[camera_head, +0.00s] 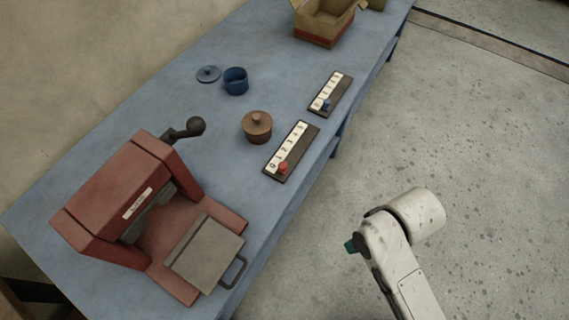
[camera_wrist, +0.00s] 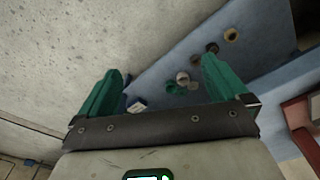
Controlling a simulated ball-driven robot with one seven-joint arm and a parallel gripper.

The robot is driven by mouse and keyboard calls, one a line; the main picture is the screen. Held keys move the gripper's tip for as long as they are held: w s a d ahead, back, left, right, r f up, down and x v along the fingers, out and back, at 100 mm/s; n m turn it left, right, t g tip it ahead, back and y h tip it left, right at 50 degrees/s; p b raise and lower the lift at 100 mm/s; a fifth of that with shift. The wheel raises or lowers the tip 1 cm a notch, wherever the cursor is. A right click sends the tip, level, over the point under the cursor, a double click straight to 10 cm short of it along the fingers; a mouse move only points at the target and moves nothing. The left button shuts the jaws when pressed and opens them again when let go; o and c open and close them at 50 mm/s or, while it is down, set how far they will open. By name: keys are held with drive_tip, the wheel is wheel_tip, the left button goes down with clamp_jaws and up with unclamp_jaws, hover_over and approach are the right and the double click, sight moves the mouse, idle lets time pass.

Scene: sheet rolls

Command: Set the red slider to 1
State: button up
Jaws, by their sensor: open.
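The red slider (camera_head: 283,168) is a small red knob on a dark board (camera_head: 305,145) with a white numbered strip. It sits at the near end of the strip, by the 0 mark. The board lies on the blue table, close to its right edge. My gripper's teal fingers show in the wrist view (camera_wrist: 165,90); they are spread apart with nothing between them. In the head view only a small teal part of the gripper (camera_head: 352,245) shows beside my white arm, off the table's right side, below and right of the red slider's board. The red slider cannot be made out in the wrist view.
A second board with a blue slider (camera_head: 326,104) lies beyond. A red press (camera_head: 130,205) with a grey plate (camera_head: 206,254) fills the near table. A blue cup (camera_head: 235,81) and cardboard box (camera_head: 322,24) stand farther back.

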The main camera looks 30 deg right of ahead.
drive_tip(key=shift+c, duration=0.2)
drive_tip(key=shift+f, duration=0.15)
drive_tip(key=shift+c, duration=0.7)
drive_tip(key=w+f+y+b, duration=0.1)
drive_tip(key=w+a+f+n+y+b, duration=0.1)
drive_tip(key=f, duration=0.1)
drive_tip(key=w+a+f+n+t+y+b, duration=0.1)
drive_tip(key=f, duration=0.1)
drive_tip(key=shift+w+a, duration=0.2)
drive_tip(key=shift+w, duration=0.15)
drive_tip(key=c, duration=0.5)
drive_tip(key=w+f+n+t+y+b, duration=0.1)
drive_tip(key=w, duration=0.1)
drive_tip(key=w+a+f+n+t+y+b, duration=0.1)
drive_tip(key=w+y, duration=0.1)
drive_tip(key=w+a+f+n+t+y+b, duration=0.1)
drive_tip(key=w, duration=0.1)
drive_tip(key=shift+w+a+n+y+b, duration=0.15)
drive_tip(key=shift+w+n+y+b, duration=0.2)
drive_tip(key=shift+n+y, duration=0.05)
drive_tip(key=shift+c, duration=1.3)
drive_tip(key=n+t+y+b, duration=0.4)
drive_tip(key=t+y, duration=0.1)
drive_tip(key=t, duration=0.3)
approach(283, 165)
drive_tip(key=p+x, duration=0.2)
drive_tip(key=x, duration=0.8)
clamp_jaws()
